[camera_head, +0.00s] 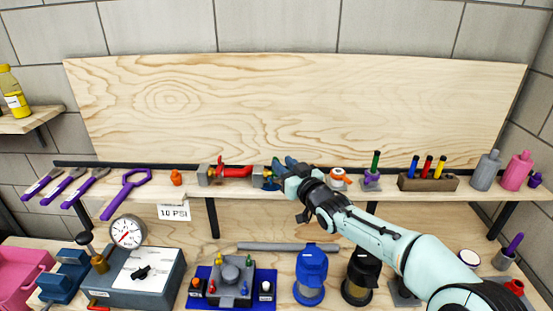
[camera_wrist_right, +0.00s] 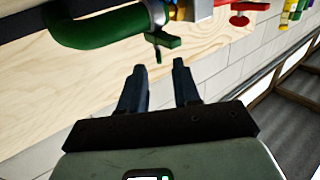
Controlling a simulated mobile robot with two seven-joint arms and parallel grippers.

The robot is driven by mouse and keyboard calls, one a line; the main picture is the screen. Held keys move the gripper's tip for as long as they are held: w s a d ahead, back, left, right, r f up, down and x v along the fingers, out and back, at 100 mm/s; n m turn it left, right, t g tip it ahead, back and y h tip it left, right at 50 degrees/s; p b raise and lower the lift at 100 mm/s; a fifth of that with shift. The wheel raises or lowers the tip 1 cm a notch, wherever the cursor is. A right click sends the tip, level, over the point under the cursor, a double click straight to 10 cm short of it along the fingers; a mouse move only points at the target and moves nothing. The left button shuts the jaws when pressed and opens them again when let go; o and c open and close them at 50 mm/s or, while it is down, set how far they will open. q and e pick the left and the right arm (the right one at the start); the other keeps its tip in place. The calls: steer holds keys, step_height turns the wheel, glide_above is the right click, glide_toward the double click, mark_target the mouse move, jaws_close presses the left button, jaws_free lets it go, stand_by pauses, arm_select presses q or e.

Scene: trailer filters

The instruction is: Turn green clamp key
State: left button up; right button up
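My left gripper is in neither view.
Purple wrenches (camera_head: 126,192) lie at the left. Below, a blue canister (camera_head: 311,273) and a gauge box (camera_head: 140,280) stand on the bench.

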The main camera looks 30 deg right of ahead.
steer(key=w, duration=0.2)
steer(key=w+p, duration=0.1)
steer(key=shift+w+r, duration=0.2)
steer(key=shift+w, duration=0.15)
steer(key=shift+w+f, duration=0.2)
steer(key=shift+w, duration=0.4)
steer(key=shift+s, duration=0.1)
jaws_close()
